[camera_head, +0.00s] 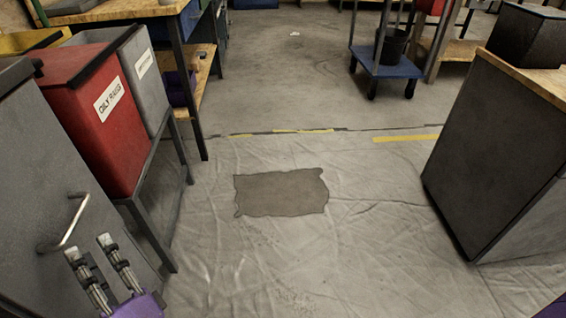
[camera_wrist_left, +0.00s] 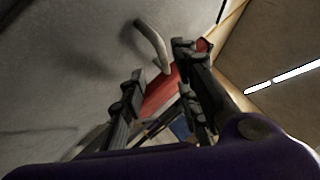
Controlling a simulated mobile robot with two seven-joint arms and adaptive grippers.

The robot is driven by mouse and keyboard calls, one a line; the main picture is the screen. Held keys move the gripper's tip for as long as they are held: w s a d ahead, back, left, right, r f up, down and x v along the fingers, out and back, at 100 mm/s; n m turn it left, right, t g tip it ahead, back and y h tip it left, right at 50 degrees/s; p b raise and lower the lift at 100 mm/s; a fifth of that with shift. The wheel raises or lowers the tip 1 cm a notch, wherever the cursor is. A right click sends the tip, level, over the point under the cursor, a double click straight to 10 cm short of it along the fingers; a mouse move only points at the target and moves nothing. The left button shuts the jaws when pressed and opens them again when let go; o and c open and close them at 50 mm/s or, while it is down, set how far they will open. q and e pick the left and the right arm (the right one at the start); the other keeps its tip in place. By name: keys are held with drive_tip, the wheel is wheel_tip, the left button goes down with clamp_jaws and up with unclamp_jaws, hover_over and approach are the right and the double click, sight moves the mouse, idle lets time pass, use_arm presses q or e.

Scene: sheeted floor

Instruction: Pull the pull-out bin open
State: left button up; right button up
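The pull-out bin has a grey front panel (camera_head: 50,190) at the left of the head view, with a curved metal bar handle (camera_head: 66,228) on it. My left gripper (camera_head: 92,246) is just below and right of the handle, its two fingers apart with nothing between them. In the left wrist view, the handle (camera_wrist_left: 152,45) stands out from the grey panel (camera_wrist_left: 70,60), beyond and above the open fingers of the left gripper (camera_wrist_left: 155,80). I cannot tell the exact gap between fingers and handle. The panel appears closed, though its edges are partly out of view. My right gripper is not in view.
A red bin marked OILY RAGS (camera_head: 100,120) and a grey bin (camera_head: 145,80) sit on a dark metal stand (camera_head: 160,190) beside the panel. A dark cabinet (camera_head: 490,150) stands at the right. The sheeted floor between (camera_head: 330,250) is clear, with a flat grey patch (camera_head: 282,193).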

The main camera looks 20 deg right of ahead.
sight(72, 226)
use_arm(q)
drive_tip(key=x, duration=0.8)
drive_tip(key=shift+d+r, duration=0.1)
drive_tip(key=shift+r, duration=0.1)
drive_tip(key=shift+s, duration=0.1)
clamp_jaws()
